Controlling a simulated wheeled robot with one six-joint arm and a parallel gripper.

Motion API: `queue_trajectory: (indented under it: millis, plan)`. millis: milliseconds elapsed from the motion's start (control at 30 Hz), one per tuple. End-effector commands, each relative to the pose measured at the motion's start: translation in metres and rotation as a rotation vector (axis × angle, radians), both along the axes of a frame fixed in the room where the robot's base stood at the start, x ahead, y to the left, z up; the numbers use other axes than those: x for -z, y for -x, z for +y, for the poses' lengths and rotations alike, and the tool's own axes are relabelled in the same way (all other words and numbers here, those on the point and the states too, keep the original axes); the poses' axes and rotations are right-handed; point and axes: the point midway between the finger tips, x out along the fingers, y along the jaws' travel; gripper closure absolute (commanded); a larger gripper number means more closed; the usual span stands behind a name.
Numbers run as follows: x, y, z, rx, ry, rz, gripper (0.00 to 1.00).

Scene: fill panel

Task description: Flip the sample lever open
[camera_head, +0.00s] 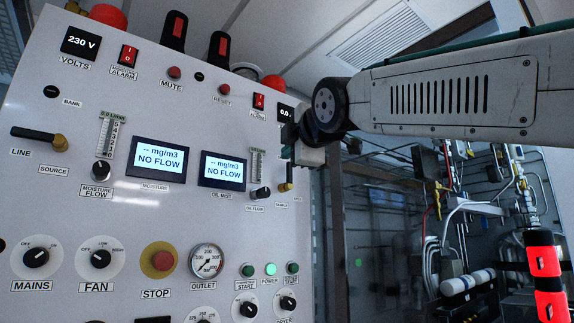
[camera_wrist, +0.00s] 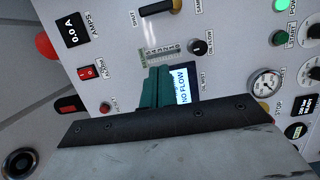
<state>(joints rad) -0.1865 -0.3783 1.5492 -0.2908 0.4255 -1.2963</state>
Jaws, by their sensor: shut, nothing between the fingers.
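The sample lever (camera_head: 287,186) is at the right part of the panel, with a brass hub and a dark handle pointing up; its upper part is partly hidden behind my gripper in the head view. It also shows at the top edge of the wrist view (camera_wrist: 157,8), its black handle pointing left from the brass hub, and it is cut off there. My gripper (camera_head: 290,134) is just above the lever in the head view. Its teal fingers (camera_wrist: 156,88) are together and empty in the wrist view, apart from the handle. I cannot tell whether they touch the panel.
The oil mist display (camera_head: 223,170), a flow gauge (camera_head: 257,166) and the oil flow knob (camera_head: 260,193) are left of the lever. A similar line lever (camera_head: 40,137) lies horizontal at the far left. Cables and pipes fill the wall right of the panel.

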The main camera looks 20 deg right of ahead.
Motion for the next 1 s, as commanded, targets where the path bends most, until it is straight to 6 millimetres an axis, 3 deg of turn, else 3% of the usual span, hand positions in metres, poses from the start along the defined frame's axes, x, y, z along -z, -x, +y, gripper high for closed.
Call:
queue_trajectory:
  millis: [333, 467, 933, 1000]
  plan:
    - [-0.003, -0.001, 0.001, -0.001, 0.008, -0.008, 1.0]
    - [-0.002, -0.01, 0.001, -0.001, 0.008, -0.006, 1.0]
    - [-0.001, -0.105, 0.007, -0.001, 0.006, -0.004, 1.0]
    - [-0.003, -0.104, -0.005, 0.003, 0.004, -0.006, 1.0]
